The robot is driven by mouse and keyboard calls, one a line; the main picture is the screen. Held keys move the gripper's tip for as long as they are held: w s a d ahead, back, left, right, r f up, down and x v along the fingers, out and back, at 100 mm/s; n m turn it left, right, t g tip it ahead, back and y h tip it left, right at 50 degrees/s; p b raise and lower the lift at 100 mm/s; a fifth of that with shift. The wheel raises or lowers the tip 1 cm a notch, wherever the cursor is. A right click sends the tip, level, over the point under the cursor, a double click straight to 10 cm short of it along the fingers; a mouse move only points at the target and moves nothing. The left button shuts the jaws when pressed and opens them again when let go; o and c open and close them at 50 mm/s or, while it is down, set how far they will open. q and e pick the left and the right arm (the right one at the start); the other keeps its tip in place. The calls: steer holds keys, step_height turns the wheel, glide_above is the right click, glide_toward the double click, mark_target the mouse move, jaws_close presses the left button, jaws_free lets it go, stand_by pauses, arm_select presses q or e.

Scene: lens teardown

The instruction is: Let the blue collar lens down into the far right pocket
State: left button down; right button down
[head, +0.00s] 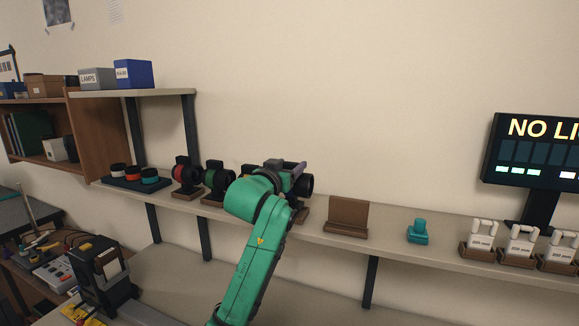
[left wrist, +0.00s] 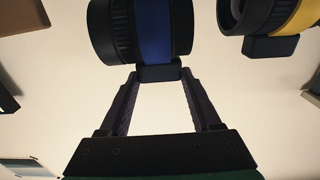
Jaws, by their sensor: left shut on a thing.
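My left gripper (head: 292,172) is at the wall shelf, with its green arm hiding part of what is behind it. In the left wrist view the gripper (left wrist: 163,80) is shut on the small dark foot of the blue collar lens (left wrist: 155,30), a black barrel with a wide blue band. In the head view a dark lens barrel (head: 307,185) shows beside the gripper, its collar hidden. A brown stand (head: 303,215) is partly hidden below it. My right gripper is not in view.
A yellow collar lens (left wrist: 270,18) is close by on the right in the wrist view. Red (head: 186,173) and green (head: 216,178) collar lenses stand left on the shelf. Right are an empty brown stand (head: 347,216), a teal object (head: 418,232) and white items (head: 481,238).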

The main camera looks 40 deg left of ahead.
arm_select(q)
steer(key=shift+f+b, duration=0.7)
steer(key=shift+f, duration=0.3)
stand_by(0.4)
jaws_free()
steer(key=shift+d, duration=0.1)
steer(key=shift+s+f, duration=0.15)
steer(key=shift+s, duration=0.15)
steer(key=b+v, duration=0.8)
steer(key=v, duration=0.6)
steer(key=shift+d, duration=0.1)
steer(key=shift+s, duration=0.1)
